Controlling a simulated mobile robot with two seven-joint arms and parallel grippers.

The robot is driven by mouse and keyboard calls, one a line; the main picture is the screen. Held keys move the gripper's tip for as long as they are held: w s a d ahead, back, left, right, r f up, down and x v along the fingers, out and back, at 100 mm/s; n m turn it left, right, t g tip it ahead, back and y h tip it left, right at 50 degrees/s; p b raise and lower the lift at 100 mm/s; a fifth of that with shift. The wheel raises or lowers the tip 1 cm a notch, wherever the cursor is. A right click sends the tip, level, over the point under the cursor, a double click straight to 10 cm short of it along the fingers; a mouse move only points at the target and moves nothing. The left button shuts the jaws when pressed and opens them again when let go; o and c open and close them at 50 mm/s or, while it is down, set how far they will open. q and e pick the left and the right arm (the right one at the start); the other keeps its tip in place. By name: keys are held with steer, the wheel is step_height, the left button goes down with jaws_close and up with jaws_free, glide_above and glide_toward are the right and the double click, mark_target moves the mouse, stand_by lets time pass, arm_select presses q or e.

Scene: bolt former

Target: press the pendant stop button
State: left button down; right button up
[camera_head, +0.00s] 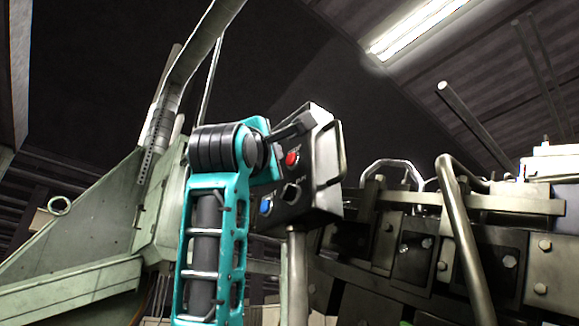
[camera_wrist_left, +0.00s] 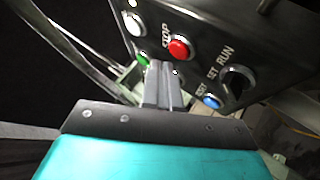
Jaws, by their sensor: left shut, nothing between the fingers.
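The pendant (camera_head: 325,165) is a dark box with a metal guard handle, on a post. Its red stop button (camera_head: 292,158) shows on the face toward me. In the left wrist view the red stop button (camera_wrist_left: 180,48), beside the word STOP, is near the fingertips. My left gripper (camera_head: 303,122) is on a teal arm, its dark fingers across the pendant's upper part, above the red button. In the left wrist view the left gripper's fingers (camera_wrist_left: 162,66) are shut and empty, tips just below the red button in the picture. I cannot tell whether they touch the panel.
The pendant also has a white button (camera_wrist_left: 133,23), a green button (camera_wrist_left: 142,62), a blue button (camera_wrist_left: 212,102) and a black selector knob (camera_wrist_left: 237,80). Bolted machinery (camera_head: 440,250) and a bent metal pipe (camera_head: 460,230) stand to the right. A green machine frame (camera_head: 80,250) is at left.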

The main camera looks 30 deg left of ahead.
arm_select(q)
steer(key=shift+w, duration=0.1)
steer(key=shift+w+d, duration=0.15)
steer(key=shift+w, duration=0.15)
steer(key=shift+w+d+p, duration=0.15)
steer(key=shift+w+p, duration=0.25)
stand_by(0.9)
steer(key=shift+s+a+b, duration=0.3)
steer(key=shift+s, duration=0.45)
steer(key=shift+s+a+b, duration=0.25)
steer(key=shift+s+a, duration=0.05)
steer(key=shift+s, duration=0.45)
steer(key=shift+s+a+b, duration=0.3)
steer(key=shift+s+a, duration=0.05)
steer(key=shift+s, duration=0.45)
steer(key=shift+s+a+b, duration=0.25)
steer(key=shift+s+a, duration=0.05)
steer(key=shift+s, duration=0.45)
